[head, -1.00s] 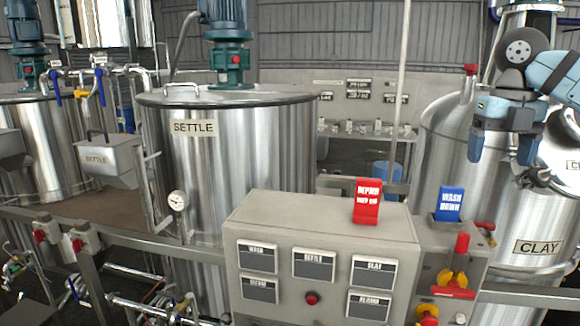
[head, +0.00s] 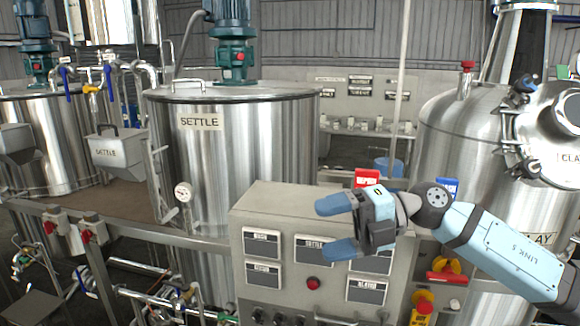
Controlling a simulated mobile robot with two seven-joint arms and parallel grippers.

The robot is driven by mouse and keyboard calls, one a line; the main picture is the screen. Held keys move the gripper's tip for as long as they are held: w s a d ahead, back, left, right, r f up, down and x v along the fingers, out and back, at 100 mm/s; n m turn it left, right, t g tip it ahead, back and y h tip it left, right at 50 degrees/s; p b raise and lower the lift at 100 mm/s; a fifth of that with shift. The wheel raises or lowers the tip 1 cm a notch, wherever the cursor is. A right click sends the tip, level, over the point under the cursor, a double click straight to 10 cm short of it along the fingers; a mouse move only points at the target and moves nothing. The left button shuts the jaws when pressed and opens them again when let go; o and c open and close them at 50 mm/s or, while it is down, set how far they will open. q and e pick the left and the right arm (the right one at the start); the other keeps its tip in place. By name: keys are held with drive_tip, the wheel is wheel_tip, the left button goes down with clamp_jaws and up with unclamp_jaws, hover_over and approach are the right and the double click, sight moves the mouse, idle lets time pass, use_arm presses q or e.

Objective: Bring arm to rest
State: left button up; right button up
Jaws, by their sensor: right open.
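My right gripper (head: 330,228) is in front of the grey control box, its two blue fingers pointing left, spread apart and empty. Its arm (head: 500,252) comes in from the lower right. The hand covers part of the labels on the box and the lower part of the red tag (head: 367,178). My left gripper is not in view.
The grey control box (head: 290,200) carries several labels and a red button (head: 313,283). A blue tag (head: 447,186) and yellow-red switches (head: 424,303) stand right of it. The SETTLE tank (head: 250,140) is behind, the CLAY tank (head: 465,130) at right. A rail (head: 150,236) crosses at left.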

drive_tip(key=s+d+f+m+t+h, duration=0.1)
drive_tip(key=d+f+m+t+h, duration=0.7)
drive_tip(key=m, duration=0.8)
drive_tip(key=s+d+f+m+t+h, duration=0.1)
drive_tip(key=d+f+m+t+h, duration=0.35)
drive_tip(key=f+m+t, duration=0.85)
drive_tip(key=s+d+f+m+g+h, duration=0.1)
drive_tip(key=s+d+f+m+g, duration=0.1)
drive_tip(key=s+f+g, duration=0.45)
drive_tip(key=s+d+f+m+g+h, duration=0.1)
drive_tip(key=s+d+f+m+g, duration=0.25)
drive_tip(key=s, duration=0.65)
drive_tip(key=s+d+f+m+g+h, duration=0.1)
drive_tip(key=s+d+f+g, duration=0.1)
drive_tip(key=s+f+g, duration=0.5)
drive_tip(key=w+a+f+t+y+p, duration=0.3)
drive_tip(key=w+a+f+t+p, duration=0.1)
drive_tip(key=t, duration=0.5)
drive_tip(key=a+f+p, duration=0.1)
drive_tip(key=a+f, duration=0.1)
drive_tip(key=a, duration=0.1)
drive_tip(key=shift+w+n, duration=0.15)
drive_tip(key=shift+n, duration=0.2)
